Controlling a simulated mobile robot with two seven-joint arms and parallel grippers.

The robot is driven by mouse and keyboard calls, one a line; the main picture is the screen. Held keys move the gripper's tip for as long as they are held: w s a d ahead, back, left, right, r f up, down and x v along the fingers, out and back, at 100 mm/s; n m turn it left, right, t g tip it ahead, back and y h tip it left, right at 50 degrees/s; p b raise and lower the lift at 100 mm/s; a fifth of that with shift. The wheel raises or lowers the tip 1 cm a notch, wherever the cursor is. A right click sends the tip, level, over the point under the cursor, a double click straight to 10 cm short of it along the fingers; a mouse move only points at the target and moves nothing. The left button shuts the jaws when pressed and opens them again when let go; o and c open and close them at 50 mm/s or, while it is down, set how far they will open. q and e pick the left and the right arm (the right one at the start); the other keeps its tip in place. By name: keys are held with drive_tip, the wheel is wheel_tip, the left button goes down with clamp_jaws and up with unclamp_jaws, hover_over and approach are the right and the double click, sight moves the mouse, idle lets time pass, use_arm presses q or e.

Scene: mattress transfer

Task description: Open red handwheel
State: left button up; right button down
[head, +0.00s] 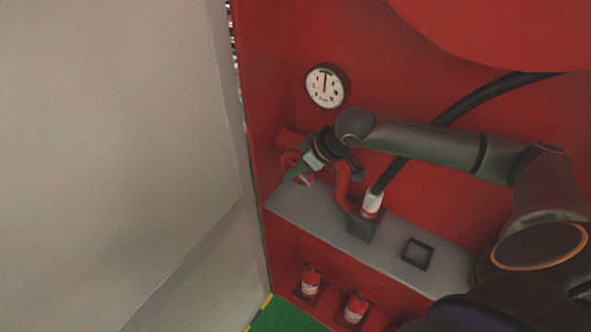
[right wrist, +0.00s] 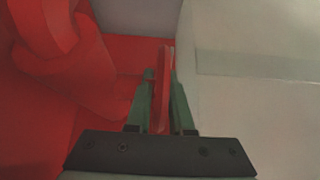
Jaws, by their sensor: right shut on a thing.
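The red handwheel (head: 289,161) sits on a red pipe at the left inside the red cabinet, partly hidden by my right gripper (head: 300,173). My right arm reaches in from the right, and its green fingers are at the wheel. In the right wrist view, the right gripper (right wrist: 161,108) is shut on the rim of the handwheel (right wrist: 164,90), which stands upright between the two fingers. The rest of the wheel is hard to make out there. My left gripper is not in view.
A grey shelf (head: 395,262) holds a white-and-red nozzle (head: 372,203) with a black hose. A gauge (head: 325,87) is on the back wall. Two small extinguishers (head: 312,280) stand below. A large grey door panel (head: 110,150) fills the left.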

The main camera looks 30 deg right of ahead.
idle(0.4)
drive_tip(key=c, duration=0.8)
unclamp_jaws()
drive_tip(key=v, duration=1.2)
drive_tip(key=shift+s+r, duration=0.15)
drive_tip(key=shift+s, duration=0.05)
